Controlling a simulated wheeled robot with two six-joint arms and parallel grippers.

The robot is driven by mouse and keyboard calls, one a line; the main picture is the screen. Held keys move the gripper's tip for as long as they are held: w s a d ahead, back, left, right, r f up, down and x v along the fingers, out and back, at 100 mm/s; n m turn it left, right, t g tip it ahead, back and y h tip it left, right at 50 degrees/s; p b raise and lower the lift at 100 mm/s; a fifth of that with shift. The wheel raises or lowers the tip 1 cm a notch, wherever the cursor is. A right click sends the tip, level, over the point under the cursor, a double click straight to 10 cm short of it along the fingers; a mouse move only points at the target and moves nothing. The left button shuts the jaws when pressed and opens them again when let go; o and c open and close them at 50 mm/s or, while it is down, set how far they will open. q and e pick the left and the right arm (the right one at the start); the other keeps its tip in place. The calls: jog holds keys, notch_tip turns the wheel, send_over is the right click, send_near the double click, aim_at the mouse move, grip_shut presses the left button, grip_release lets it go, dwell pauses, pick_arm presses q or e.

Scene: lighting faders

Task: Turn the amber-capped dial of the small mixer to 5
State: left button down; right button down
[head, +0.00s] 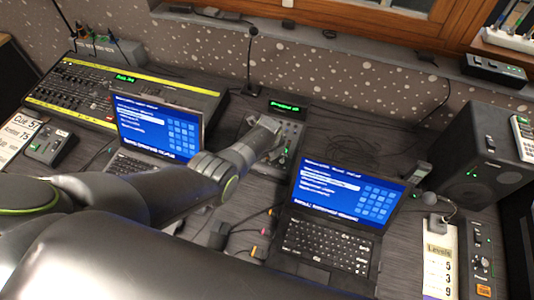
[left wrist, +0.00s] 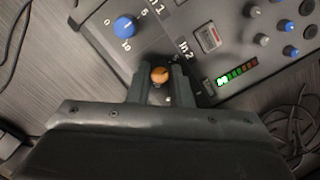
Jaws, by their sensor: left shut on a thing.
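The small mixer (head: 291,132) stands at the back between two laptops, with a green-lit display on top. My left gripper (head: 272,138) reaches down over it in the head view and covers part of its panel. In the left wrist view the amber-capped dial (left wrist: 160,75) sits between the fingertips of my left gripper (left wrist: 161,88), which is shut on it. The fingers hide most of its scale, and I cannot read its setting. A blue-capped dial (left wrist: 125,26) beside it has marks 0, 5 and 10. My right gripper is not in view.
A laptop (head: 330,240) stands in front of the mixer, another (head: 152,130) to its left. A large mixing desk (head: 130,95) is at the left and a speaker (head: 478,150) at the right. A "Levels" card (head: 438,262) lies beside a small box (head: 482,262). Cables lie around.

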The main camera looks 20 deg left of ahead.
pick_arm(q)
jog(key=shift+m, duration=0.6)
jog(key=c, duration=1.3)
grip_release()
jog(key=shift+r, duration=0.15)
jog(key=r+p, duration=0.1)
jog(key=r, duration=0.1)
jog(key=s+r+p, duration=0.1)
jog(key=r+p, duration=0.1)
jog(key=r, duration=0.1)
jog(key=shift+d+r, duration=0.2)
notch_tip(320, 180, up, 11)
jog(key=s, duration=0.2)
jog(key=shift+s+d+r, duration=0.15)
jog(key=shift+d+r, duration=0.05)
jog(key=shift+d, duration=0.25)
